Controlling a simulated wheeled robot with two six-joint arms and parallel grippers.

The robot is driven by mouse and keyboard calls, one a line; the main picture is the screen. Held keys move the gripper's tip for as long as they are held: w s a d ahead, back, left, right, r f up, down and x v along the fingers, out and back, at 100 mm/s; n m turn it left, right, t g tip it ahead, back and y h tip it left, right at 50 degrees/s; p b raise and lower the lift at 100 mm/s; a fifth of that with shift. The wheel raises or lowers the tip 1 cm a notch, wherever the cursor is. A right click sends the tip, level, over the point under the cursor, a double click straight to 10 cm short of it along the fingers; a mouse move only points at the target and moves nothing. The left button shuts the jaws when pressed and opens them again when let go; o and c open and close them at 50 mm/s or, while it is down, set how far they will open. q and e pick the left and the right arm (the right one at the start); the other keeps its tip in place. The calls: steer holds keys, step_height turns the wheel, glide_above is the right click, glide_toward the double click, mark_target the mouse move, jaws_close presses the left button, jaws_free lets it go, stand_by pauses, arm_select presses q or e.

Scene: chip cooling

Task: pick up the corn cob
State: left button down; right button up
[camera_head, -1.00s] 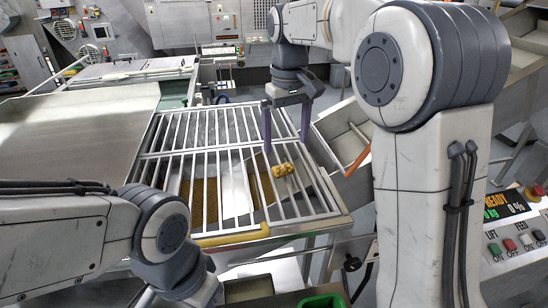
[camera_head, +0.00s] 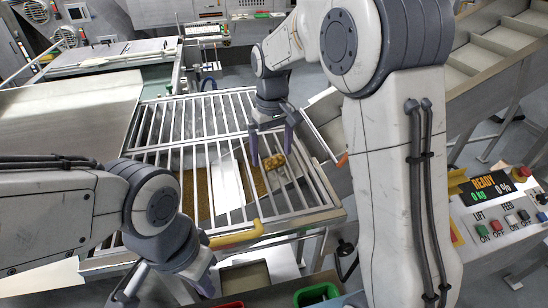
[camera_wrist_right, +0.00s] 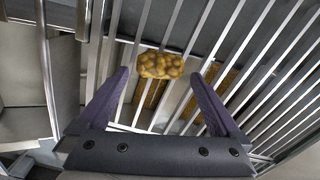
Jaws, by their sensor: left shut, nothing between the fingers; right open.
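The corn cob (camera_head: 274,162) is a short, lumpy, golden-brown piece lying on the metal bars of the grate (camera_head: 243,217). My right gripper (camera_head: 272,156) is open above the grate, with its two purple fingers pointing down close to the cob. In the right wrist view, the cob (camera_wrist_right: 159,66) shows between the open fingertips (camera_wrist_right: 160,76), near their ends and crosswise to them. It is not gripped, and I cannot tell the exact height gap. My left gripper (camera_head: 180,290) is at the lower left, partly cut off by the frame, shut and away from the cob.
A yellow bent handle (camera_head: 236,237) sits at the grate's front edge. A green bin (camera_head: 316,294) and a red bin are at the bottom. A control panel (camera_head: 497,208) reading READY is at the right. A metal tray (camera_head: 328,128) adjoins the grate's right side.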

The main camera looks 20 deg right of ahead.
steer(key=shift+f, duration=0.65)
steer(key=shift+d, duration=0.1)
steer(key=c, duration=1.3)
